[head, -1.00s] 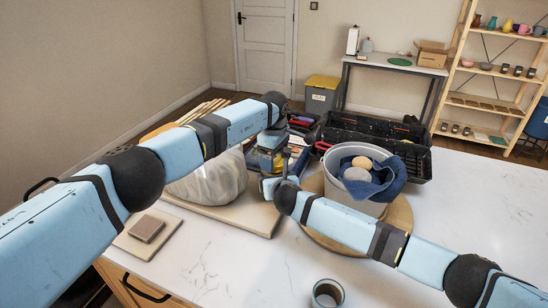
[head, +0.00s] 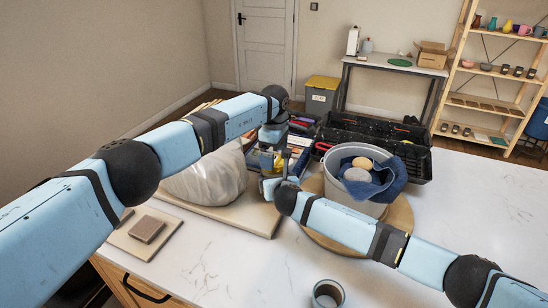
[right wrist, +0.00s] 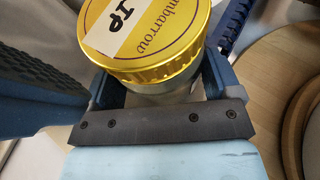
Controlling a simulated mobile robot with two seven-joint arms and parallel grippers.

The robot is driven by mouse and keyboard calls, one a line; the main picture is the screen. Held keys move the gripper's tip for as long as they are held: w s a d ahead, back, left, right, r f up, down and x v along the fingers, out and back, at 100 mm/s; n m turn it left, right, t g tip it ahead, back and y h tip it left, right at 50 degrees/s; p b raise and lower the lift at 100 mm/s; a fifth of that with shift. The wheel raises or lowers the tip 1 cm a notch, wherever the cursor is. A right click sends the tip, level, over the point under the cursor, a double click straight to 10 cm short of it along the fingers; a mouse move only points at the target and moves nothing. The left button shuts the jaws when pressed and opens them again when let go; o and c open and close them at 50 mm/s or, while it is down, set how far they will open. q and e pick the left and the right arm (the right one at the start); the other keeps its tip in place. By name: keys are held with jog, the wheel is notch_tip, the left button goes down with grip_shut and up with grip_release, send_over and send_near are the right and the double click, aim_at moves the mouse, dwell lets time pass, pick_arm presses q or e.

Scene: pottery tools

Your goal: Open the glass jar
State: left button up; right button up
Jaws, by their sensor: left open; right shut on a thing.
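The glass jar (right wrist: 165,88) has a gold screw lid (right wrist: 148,38) with a white label and dark lettering. The lid sits on top of the jar in the right wrist view. My right gripper (right wrist: 160,82) is shut on the jar, one finger on each side below the lid. In the head view the jar with its lid (head: 266,161) is small and partly hidden between my arms. My right gripper (head: 268,183) is beside it, low down. My left gripper (head: 273,138) is open, above and just behind the jar, its fingers hard to make out.
A bag of clay (head: 208,178) lies on a board (head: 240,219) to the left. A grey bucket (head: 352,192) with a blue cloth stands on a round wooden board (head: 396,222) to the right. Black crates (head: 375,125) are behind.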

pick_arm(q)
notch_tip(320, 180, up, 3)
jog(key=shift+f, duration=0.1)
jog(key=shift+c, duration=0.2)
jog(key=r+m, duration=0.1)
jog(key=m, duration=0.1)
jog(key=r+m, duration=0.1)
jog(key=m, duration=0.1)
jog(key=shift+m, duration=0.4)
jog(key=m, duration=0.2)
jog(key=r+m, duration=0.1)
jog(key=m, duration=0.1)
jog(key=shift+r, duration=0.1)
jog(key=shift+f, duration=3.9)
jog(key=c, duration=0.9)
jog(key=n, duration=0.5)
jog(key=shift+c, duration=0.2)
jog(key=n, duration=0.5)
